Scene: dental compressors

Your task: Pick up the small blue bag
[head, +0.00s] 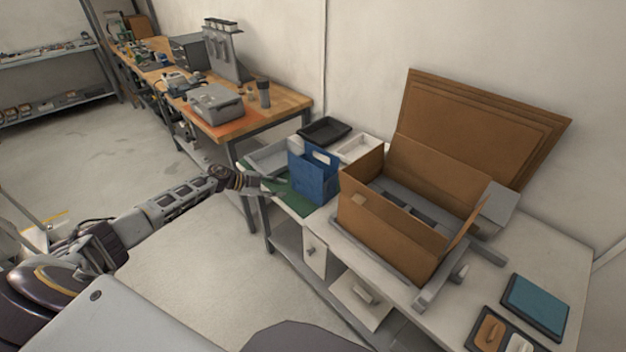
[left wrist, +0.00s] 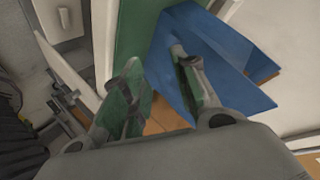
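The small blue bag (head: 314,178) stands upright on a green mat (head: 296,199) at the left end of the white bench in the head view. A handle slot shows near its top. In the left wrist view the blue bag (left wrist: 222,52) fills the upper right. My left gripper (head: 276,187) is beside the bag's left side, fingers pointing at it. In the left wrist view the left gripper's fingers (left wrist: 157,60) are apart; one overlaps the bag and the other lies over the green mat (left wrist: 136,28). I cannot tell whether either finger touches the bag. My right gripper is out of view.
A grey tray (head: 268,157), a black tray (head: 323,130) and a white tray (head: 356,147) lie behind the bag. A large open cardboard box (head: 385,230) stands close to its right. Open floor lies at left.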

